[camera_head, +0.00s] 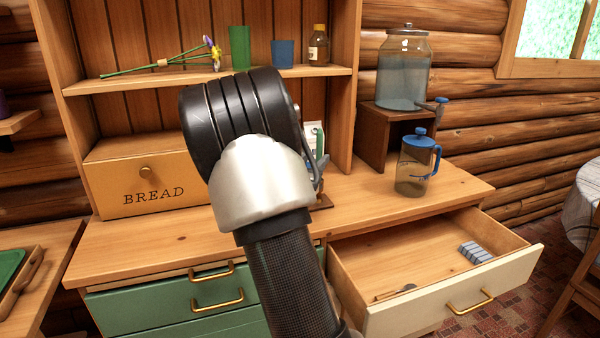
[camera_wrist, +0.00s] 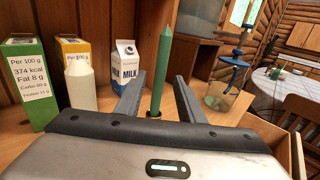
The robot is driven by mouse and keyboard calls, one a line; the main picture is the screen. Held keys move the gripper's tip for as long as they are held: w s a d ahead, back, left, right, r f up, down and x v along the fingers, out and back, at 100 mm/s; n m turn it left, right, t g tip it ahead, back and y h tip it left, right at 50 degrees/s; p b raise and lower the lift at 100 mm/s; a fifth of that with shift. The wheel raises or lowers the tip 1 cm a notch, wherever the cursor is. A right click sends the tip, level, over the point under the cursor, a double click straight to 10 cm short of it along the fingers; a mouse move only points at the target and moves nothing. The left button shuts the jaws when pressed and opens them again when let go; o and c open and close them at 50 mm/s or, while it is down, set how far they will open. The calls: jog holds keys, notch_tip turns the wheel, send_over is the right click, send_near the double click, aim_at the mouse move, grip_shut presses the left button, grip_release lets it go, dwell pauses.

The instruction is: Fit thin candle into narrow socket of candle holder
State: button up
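A slim green candle (camera_wrist: 162,70) stands nearly upright, slightly tilted, between the two fingers of my gripper (camera_wrist: 158,82) in the wrist view. Gaps show on both sides of the candle, so the fingers look open around it and not closed on it. Its lower end is near a small dark patch, and I cannot tell what it rests in. In the head view my arm hides the candle and most of the gripper over the counter.
A milk carton (camera_wrist: 126,63), a pale bottle (camera_wrist: 80,85) and food boxes (camera_wrist: 22,85) stand left of the fingers. A blue-lidded jug (camera_head: 415,168) stands right on the counter (camera_head: 355,215). An open drawer (camera_head: 425,275) juts out in front. A bread box (camera_head: 150,180) is left.

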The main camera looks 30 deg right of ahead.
jog(key=p+v, duration=0.2)
jog(key=v, duration=1.4)
jog(key=shift+s+a+r, duration=0.1)
